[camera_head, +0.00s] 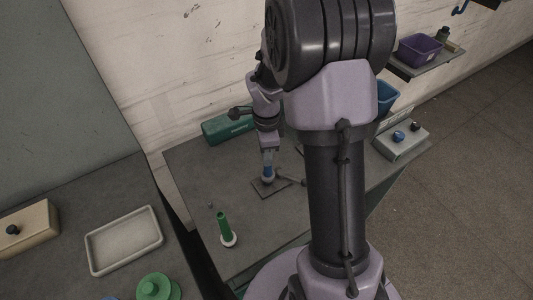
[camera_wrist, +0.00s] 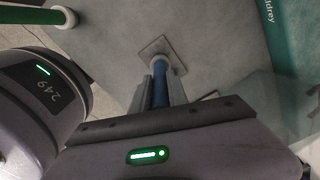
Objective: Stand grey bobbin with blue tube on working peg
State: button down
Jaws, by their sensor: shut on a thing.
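My gripper (camera_head: 268,152) is shut on the blue tube (camera_head: 268,171) of the bobbin and holds it upright, pointing down. In the wrist view the blue tube (camera_wrist: 160,93) lies between the two fingers, with a pale grey end (camera_wrist: 177,65) beyond the fingertips. That end is over or at the square plate (camera_head: 264,192) on the grey table; the plate also shows in the wrist view (camera_wrist: 153,47). The peg itself is hidden, so I cannot tell whether the bobbin is around it or just above it.
A green tube with a white base (camera_head: 224,229) stands at the front left of the table. A green box (camera_head: 225,128) lies at the back, and a control box (camera_head: 402,141) is at right.

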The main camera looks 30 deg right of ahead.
jog(key=shift+f, duration=0.1)
jog(key=shift+f+b, duration=0.4)
jog(key=shift+b, duration=0.15)
jog(key=c, duration=1.2)
grip_release()
notch_tip(320, 180, up, 17)
jog(key=p, duration=0.5)
jog(key=shift+r+p, duration=0.2)
jog(key=shift+p, duration=0.15)
